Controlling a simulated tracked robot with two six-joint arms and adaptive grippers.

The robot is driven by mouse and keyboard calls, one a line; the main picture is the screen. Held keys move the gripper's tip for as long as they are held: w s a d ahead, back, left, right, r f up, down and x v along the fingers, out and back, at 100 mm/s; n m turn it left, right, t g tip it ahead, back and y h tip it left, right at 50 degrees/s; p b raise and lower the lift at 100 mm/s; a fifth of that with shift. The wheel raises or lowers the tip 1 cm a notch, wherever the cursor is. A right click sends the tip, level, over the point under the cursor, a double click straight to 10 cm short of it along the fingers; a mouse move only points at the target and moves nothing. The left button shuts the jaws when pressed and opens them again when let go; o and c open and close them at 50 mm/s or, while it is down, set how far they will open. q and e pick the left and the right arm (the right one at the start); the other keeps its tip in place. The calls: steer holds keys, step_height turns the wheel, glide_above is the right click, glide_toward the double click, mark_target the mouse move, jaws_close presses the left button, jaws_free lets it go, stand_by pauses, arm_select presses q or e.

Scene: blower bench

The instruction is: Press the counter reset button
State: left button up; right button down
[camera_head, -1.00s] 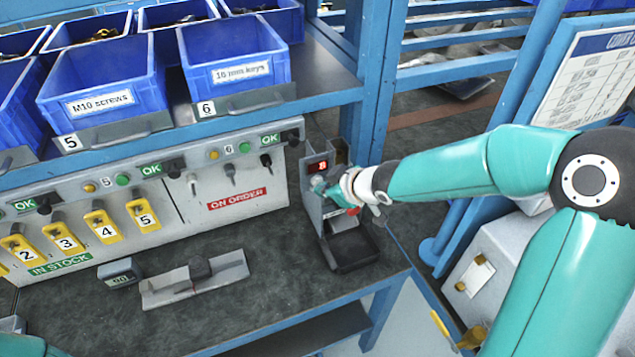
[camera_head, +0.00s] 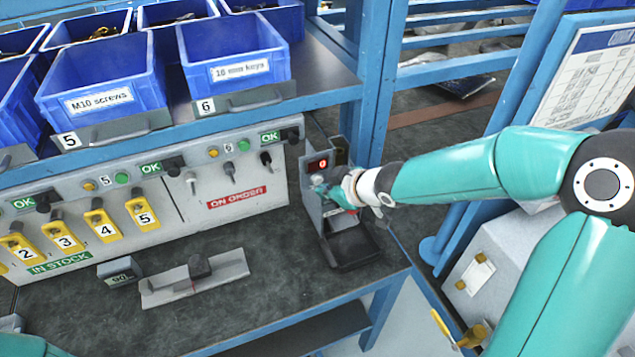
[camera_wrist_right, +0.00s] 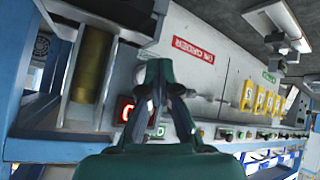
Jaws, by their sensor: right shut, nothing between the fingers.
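The counter (camera_head: 318,165) is a grey upright unit at the right end of the bench, with a small red display that reads 0. The display also shows in the right wrist view (camera_wrist_right: 126,112), just left of my fingers. My right gripper (camera_head: 323,188) is shut and empty, at the counter's front just below the display. In the right wrist view the shut fingers (camera_wrist_right: 160,72) hide part of the front panel. I cannot make out the reset button or whether the fingertips touch it. My left gripper is out of view.
A black tray (camera_head: 352,265) lies at the counter's foot. Left of it are a board with yellow tags (camera_head: 142,215), a metal plate (camera_head: 225,268) and a small grey box (camera_head: 119,267). Blue bins (camera_head: 235,45) stand above. A blue post (camera_head: 372,90) rises close behind the counter.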

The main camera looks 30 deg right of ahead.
steer(key=shift+s, duration=0.2)
steer(key=s+b, duration=0.1)
steer(key=s, duration=0.4)
steer(key=shift+a, duration=0.15)
stand_by(0.3)
stand_by(0.8)
